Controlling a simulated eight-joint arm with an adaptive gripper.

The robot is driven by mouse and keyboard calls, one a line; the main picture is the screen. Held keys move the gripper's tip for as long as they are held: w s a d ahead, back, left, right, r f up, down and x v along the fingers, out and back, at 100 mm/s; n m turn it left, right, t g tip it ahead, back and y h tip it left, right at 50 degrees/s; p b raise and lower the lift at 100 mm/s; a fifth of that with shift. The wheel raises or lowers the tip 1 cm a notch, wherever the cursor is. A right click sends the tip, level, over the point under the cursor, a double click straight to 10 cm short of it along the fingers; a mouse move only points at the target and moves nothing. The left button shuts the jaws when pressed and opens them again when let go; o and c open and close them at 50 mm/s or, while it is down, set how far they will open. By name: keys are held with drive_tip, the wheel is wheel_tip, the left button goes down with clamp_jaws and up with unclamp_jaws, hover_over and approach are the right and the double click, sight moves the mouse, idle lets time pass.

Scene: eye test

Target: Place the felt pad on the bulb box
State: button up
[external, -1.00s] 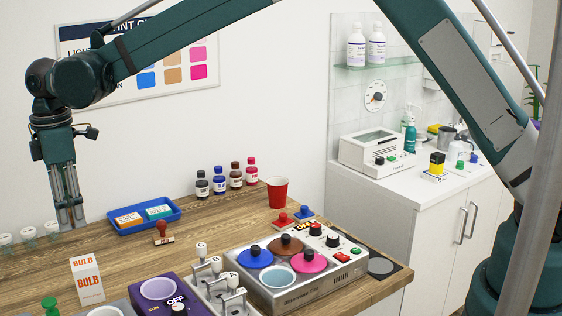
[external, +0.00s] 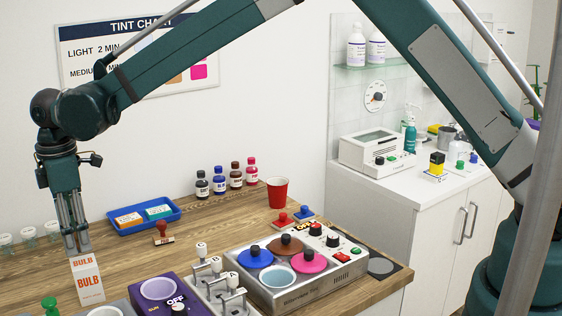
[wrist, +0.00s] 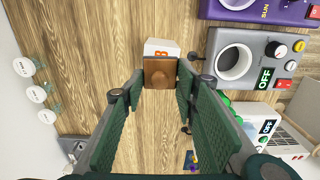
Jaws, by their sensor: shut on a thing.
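The bulb box (external: 89,283) is a white upright carton with orange lettering at the front left of the wooden counter. Its white top end also shows in the wrist view (wrist: 161,46). My gripper (external: 78,247) is directly above the box, its fingertips close to the box's top. In the wrist view my gripper (wrist: 160,82) is shut on a brown square, which looks like the felt pad (wrist: 160,73). The pad overlaps the near part of the box in that view. I cannot tell whether pad and box touch. The pad is not clear in the external view.
A purple device (external: 160,291) and metal levers (external: 213,280) stand right of the box. A green knob (external: 49,304) is at its left front. A blue tray (external: 175,216) and a small stamp (external: 162,235) lie behind. Bare wood (external: 125,255) lies between.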

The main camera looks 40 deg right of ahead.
drive_tip(key=shift+f, duration=1.85)
drive_tip(key=shift+f, duration=0.15)
drive_tip(key=o, duration=0.8)
drive_tip(key=shift+r, duration=0.2)
wheel_tip(320, 180, up, 12)
drive_tip(key=shift+f, duration=0.1)
